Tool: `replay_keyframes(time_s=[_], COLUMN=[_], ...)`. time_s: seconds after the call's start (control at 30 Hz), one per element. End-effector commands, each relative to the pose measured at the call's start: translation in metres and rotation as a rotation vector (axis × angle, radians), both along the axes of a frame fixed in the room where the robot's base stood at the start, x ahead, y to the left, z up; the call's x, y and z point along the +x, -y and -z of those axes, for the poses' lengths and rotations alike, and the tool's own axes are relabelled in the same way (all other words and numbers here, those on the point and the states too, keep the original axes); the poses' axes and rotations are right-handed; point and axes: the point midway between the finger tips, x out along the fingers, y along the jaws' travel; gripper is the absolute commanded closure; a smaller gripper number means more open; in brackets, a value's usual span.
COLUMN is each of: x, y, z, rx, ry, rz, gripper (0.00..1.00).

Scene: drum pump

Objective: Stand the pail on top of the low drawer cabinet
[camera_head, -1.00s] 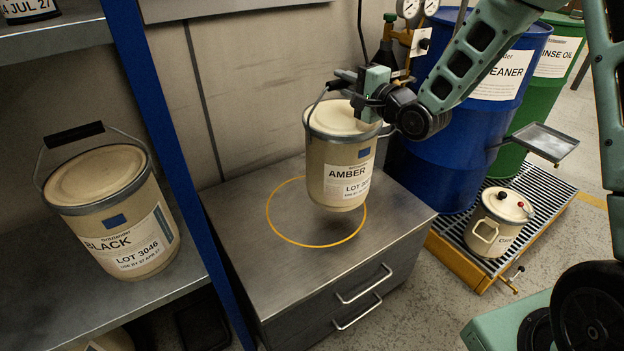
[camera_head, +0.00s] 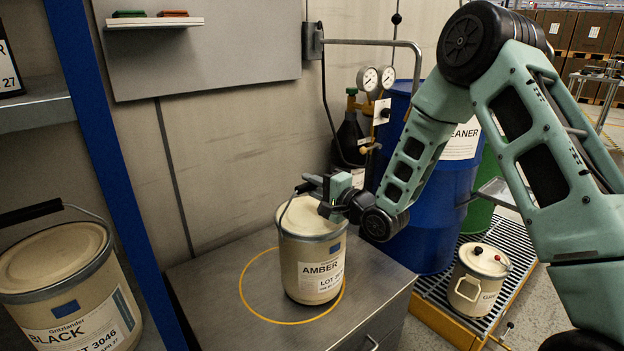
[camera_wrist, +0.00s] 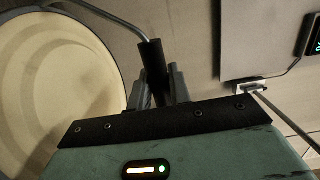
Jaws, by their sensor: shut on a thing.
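The cream pail labelled AMBER (camera_head: 315,272) is upright over the low drawer cabinet (camera_head: 205,285), within the right part of the yellow ring (camera_head: 262,315) on its top. Its base looks at or very close to the surface; I cannot tell whether it touches. My gripper (camera_head: 318,185) is above the pail's lid, shut on the pail's handle. In the wrist view the dark handle grip (camera_wrist: 152,65) is between my two fingers (camera_wrist: 158,88), with the pail's round lid (camera_wrist: 50,70) to the left.
A blue drum (camera_head: 425,225) and a small cream can (camera_head: 478,280) on a grating are at right. The wall is close behind the cabinet.

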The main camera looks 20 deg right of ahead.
Motion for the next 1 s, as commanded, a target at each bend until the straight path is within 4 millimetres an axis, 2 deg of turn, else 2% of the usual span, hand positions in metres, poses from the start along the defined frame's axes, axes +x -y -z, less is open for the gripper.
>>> replay_keyframes(time_s=[0.13,0.53,0.57,0.6,0.63,1.0], x=[0.002,0.001,0.0,0.0,0.0,-0.002], y=[0.0,0.0,0.0,0.0,0.0,0.002], z=[0.01,0.013,0.017,0.017,0.017,0.014], rx=[0.002,0.002,0.0,0.0,0.0,-0.001], ry=[0.013,0.013,0.001,0.001,0.001,0.0], rz=[0.0,0.0,0.0,0.0,0.0,0.001], gripper=[1.0,1.0,0.75,0.64,0.59,0.59])
